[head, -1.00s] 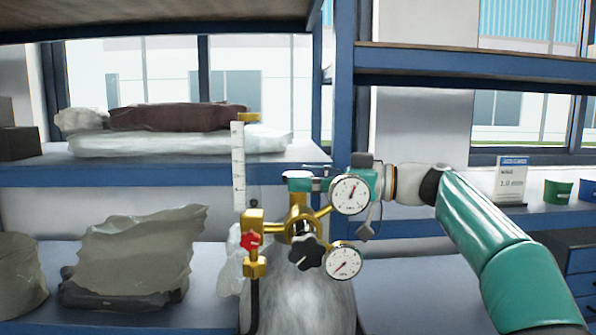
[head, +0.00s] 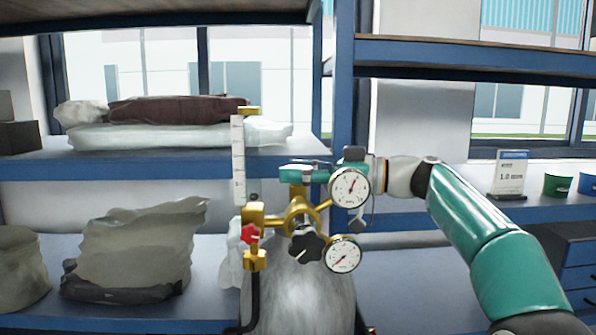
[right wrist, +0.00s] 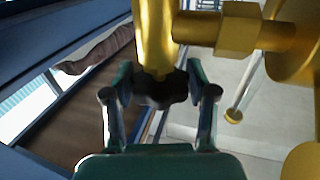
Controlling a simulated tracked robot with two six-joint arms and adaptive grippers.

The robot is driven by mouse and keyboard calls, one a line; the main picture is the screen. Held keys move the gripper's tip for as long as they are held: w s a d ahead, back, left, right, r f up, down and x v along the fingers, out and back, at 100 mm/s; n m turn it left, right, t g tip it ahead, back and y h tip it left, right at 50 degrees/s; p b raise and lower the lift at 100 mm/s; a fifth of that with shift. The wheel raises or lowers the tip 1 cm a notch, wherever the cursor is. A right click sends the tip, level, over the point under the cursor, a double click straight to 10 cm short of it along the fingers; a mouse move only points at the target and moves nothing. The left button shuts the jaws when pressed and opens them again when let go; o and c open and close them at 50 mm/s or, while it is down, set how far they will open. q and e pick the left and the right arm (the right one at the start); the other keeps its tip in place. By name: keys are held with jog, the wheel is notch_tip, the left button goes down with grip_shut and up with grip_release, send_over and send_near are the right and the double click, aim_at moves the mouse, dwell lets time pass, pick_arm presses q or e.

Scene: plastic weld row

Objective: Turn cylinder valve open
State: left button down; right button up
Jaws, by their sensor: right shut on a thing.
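The gas cylinder (head: 300,290) stands upright, pale grey, with a brass valve (head: 299,190) and regulator (head: 300,213) on top. Two round white gauges, an upper (head: 350,187) and a lower (head: 343,254), a black regulator knob (head: 305,245) and a red knob (head: 250,235) sit on the regulator. My right gripper (head: 296,172) reaches in from the right at the top of the valve, partly behind the upper gauge. In the right wrist view its fingers are shut on a dark lobed valve knob (right wrist: 160,90) at the end of the brass stem (right wrist: 154,35). My left gripper is out of view.
A clear flow tube (head: 238,160) rises left of the regulator. A blue shelf (head: 170,168) behind holds wrapped bundles (head: 180,112). A crumpled grey bag (head: 135,250) lies at left. A small sign (head: 509,174) and a green cup (head: 557,185) stand at right.

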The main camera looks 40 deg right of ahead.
jog(key=n+g+y+p, duration=0.2)
jog(key=y+p, duration=0.1)
jog(key=shift+w+d+r, duration=0.15)
jog(key=shift+r, duration=0.15)
jog(key=shift+f+n+g+y, duration=0.15)
jog(key=shift+n+g+y, duration=0.65)
jog(key=shift+n+g, duration=0.25)
jog(key=o, duration=1.2)
jog(key=shift+f, duration=0.1)
jog(key=shift+c, duration=0.2)
jog(key=shift+m+t+h, duration=0.4)
jog(key=shift+m+t, duration=0.05)
